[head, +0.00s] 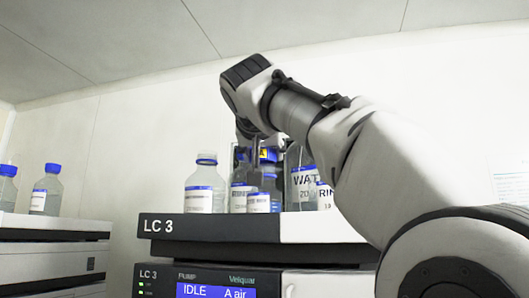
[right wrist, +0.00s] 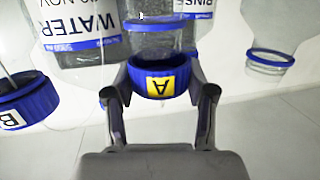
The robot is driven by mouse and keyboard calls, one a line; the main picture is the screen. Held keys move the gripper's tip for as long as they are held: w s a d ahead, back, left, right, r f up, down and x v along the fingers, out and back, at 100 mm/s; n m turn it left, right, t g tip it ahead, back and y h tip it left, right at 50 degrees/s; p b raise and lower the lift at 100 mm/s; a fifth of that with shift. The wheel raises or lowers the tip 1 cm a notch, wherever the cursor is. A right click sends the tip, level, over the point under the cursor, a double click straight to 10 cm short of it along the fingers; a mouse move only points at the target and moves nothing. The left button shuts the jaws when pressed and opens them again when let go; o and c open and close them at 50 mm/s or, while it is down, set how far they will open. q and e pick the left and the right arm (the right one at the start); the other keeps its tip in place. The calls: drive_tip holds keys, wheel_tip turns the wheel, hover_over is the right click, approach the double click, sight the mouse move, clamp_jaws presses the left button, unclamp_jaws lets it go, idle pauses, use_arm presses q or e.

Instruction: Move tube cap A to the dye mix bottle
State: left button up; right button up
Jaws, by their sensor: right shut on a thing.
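Tube cap A is a blue ribbed cap with a yellow label marked A (right wrist: 159,84). It sits between the two fingers of my right gripper (right wrist: 160,95), which is shut on it. In the head view the cap's yellow label (head: 265,154) shows below my right wrist, among the bottles. In the right wrist view a clear bottle neck with a blue ring (right wrist: 157,27) lines up with the cap; I cannot tell whether the cap touches it. No label reading dye mix is legible, so I cannot tell which bottle that is. My left gripper is not in view.
A WATER bottle (right wrist: 78,30) and a RINSE bottle (right wrist: 195,8) stand close by. Blue cap B (right wrist: 22,105) with a tube is at the left. An uncapped bottle (right wrist: 270,55) is at the right. The bottles stand on the LC 3 unit (head: 215,229). Capped bottles (head: 46,190) stand farther left.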

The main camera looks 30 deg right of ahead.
drive_tip(key=shift+w+a+f, duration=0.1)
drive_tip(key=shift+w, duration=0.15)
drive_tip(key=shift+s+d, duration=0.25)
drive_tip(key=shift+d, duration=0.35)
drive_tip(key=shift+s, duration=0.25)
drive_tip(key=shift+b, duration=0.3)
drive_tip(key=shift+w, duration=0.15)
drive_tip(key=shift+w+a, duration=0.15)
drive_tip(key=shift+a, duration=0.2)
